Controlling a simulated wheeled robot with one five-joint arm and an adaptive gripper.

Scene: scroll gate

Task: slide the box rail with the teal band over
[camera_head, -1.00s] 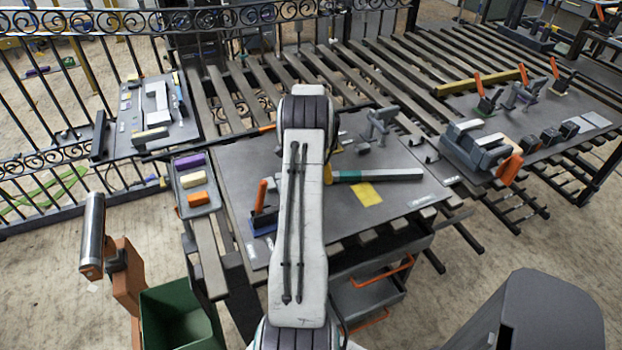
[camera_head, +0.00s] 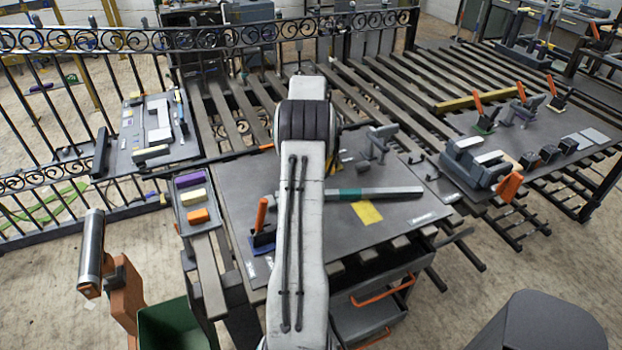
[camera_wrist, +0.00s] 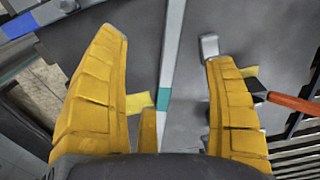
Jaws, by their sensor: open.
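The box rail (camera_head: 390,192) is a grey bar with a teal band (camera_head: 350,194), lying on the dark workbench (camera_head: 405,222). In the head view my arm crosses in front of its left part. In the wrist view the rail (camera_wrist: 172,45) runs up the picture between my fingers, with the teal band (camera_wrist: 164,99) low between them. My gripper (camera_wrist: 166,50) has yellow fingers spread wide, one on each side of the rail, with visible gaps. I cannot tell its height above the rail. In the head view the gripper is mostly hidden by my arm.
A yellow patch (camera_head: 367,213) lies just in front of the rail. A grey clamp (camera_head: 377,143) stands behind it. An orange-handled clamp (camera_head: 262,228) is on the bench's left side. A tray of coloured blocks (camera_head: 186,213) sits left. A grey vise (camera_head: 474,166) stands right.

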